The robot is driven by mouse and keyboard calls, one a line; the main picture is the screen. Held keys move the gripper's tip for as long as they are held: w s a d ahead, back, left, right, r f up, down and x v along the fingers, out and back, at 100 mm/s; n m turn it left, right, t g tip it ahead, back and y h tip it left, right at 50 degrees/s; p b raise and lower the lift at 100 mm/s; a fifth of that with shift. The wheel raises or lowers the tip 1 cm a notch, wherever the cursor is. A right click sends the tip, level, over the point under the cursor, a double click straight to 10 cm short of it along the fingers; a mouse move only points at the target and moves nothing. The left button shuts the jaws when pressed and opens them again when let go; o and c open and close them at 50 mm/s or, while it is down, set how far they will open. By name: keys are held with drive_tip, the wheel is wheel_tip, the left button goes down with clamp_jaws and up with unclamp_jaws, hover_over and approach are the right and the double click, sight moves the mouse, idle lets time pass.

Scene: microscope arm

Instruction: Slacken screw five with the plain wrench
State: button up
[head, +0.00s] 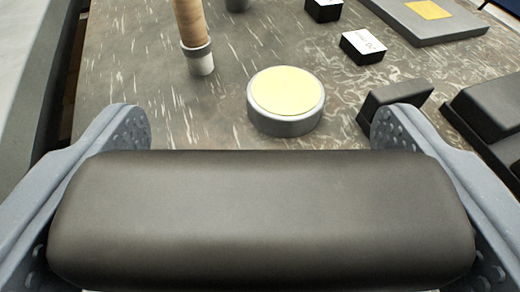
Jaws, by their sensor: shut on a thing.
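My gripper (262,150) is shut on a thick dark bar (262,222) with rounded edges, which lies crosswise between its two grey fingers and fills the lower part of the head view. The bar looks like a handle. I cannot tell from this view whether it is the plain wrench, as no wrench head shows. No screw that I can pick out as screw five is in view. The bar hides what lies below and directly in front of it.
On the mottled bench (140,85) stand a grey round puck (287,100) with a pale yellow top, a wooden-handled tool (190,25), small black labelled blocks (363,47), and a grey plate (425,20) with a yellow square. Black objects (490,110) crowd the right. The left is clearer, to the bench edge.

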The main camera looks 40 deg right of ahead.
drive_tip(key=shift+f+b, duration=0.4)
drive_tip(key=shift+f, duration=0.15)
idle(0.4)
drive_tip(key=shift+a+n+t+y+b, duration=0.15)
drive_tip(key=shift+n+t+y+b, duration=0.95)
drive_tip(key=shift+b, duration=2.65)
drive_tip(key=shift+w+a+f+n+y+b, duration=0.1)
drive_tip(key=shift+n+y+b, duration=0.7)
drive_tip(key=shift+y+b, duration=0.3)
drive_tip(key=shift+n+y+b, duration=0.4)
drive_tip(key=shift+y+b, duration=0.05)
drive_tip(key=shift+y, duration=0.15)
drive_tip(key=shift+n, duration=0.3)
drive_tip(key=shift+a+n+t+y+p, duration=0.15)
drive_tip(key=shift+n+t+y+p, duration=0.2)
drive_tip(key=shift+y, duration=0.35)
drive_tip(key=shift+r+n+y+p, duration=0.25)
drive_tip(key=shift+n+y+p, duration=0.2)
drive_tip(key=shift+y+p, duration=0.1)
drive_tip(key=shift+n+y+p, duration=0.5)
drive_tip(key=shift+y+p, duration=0.15)
drive_tip(key=shift+p, duration=1.25)
drive_tip(key=shift+f, duration=0.1)
